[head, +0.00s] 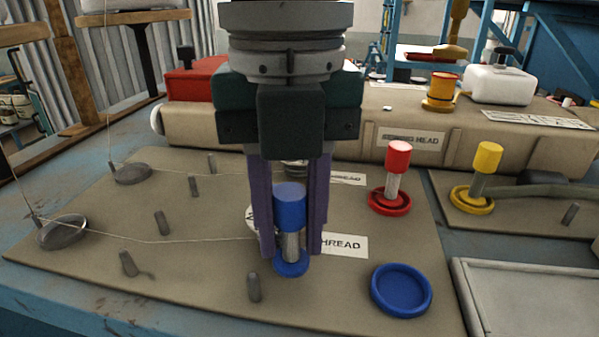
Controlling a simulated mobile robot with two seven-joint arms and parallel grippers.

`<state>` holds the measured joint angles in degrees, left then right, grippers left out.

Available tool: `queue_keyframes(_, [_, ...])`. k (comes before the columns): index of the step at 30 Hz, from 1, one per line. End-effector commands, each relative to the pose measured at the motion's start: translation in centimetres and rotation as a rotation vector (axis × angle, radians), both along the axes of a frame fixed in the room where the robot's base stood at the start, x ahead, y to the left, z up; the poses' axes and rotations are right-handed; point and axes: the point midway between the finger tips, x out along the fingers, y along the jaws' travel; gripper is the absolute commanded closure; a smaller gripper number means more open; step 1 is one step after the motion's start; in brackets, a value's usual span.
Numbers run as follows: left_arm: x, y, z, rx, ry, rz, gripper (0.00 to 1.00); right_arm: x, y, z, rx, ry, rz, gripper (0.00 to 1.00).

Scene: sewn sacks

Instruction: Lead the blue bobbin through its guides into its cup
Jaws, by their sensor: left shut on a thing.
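The blue bobbin (290,209) has a blue top, a pale shaft and a blue foot. It stands upright between the purple fingers of my left gripper (291,225), which is shut on it. I cannot tell whether its foot touches the board. The blue cup (401,291), a shallow empty dish, lies to the right of the bobbin. A thin pale thread runs from a grey dish (62,232) at the left towards the bobbin. Grey guide pegs stand on the board, among them one at the front (254,288) and one further left (161,223). My right gripper is out of view.
A red bobbin (398,164) and a yellow bobbin (486,166) stand upright in their cups. Behind is a long beige machine head (385,136). A grey tray (535,298) lies at front right. My gripper partly hides the white labels on the board.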

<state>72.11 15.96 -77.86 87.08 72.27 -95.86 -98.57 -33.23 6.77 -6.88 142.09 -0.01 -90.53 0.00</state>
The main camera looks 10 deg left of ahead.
Motion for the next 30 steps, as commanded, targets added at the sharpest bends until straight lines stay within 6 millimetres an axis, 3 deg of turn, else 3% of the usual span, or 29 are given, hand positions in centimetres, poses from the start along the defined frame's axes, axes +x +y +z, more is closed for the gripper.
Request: queue_keyframes(30, [-0.3, -7.9, -0.1, -0.001, 0.0, -0.001, 1.0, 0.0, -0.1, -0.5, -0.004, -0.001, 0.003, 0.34])
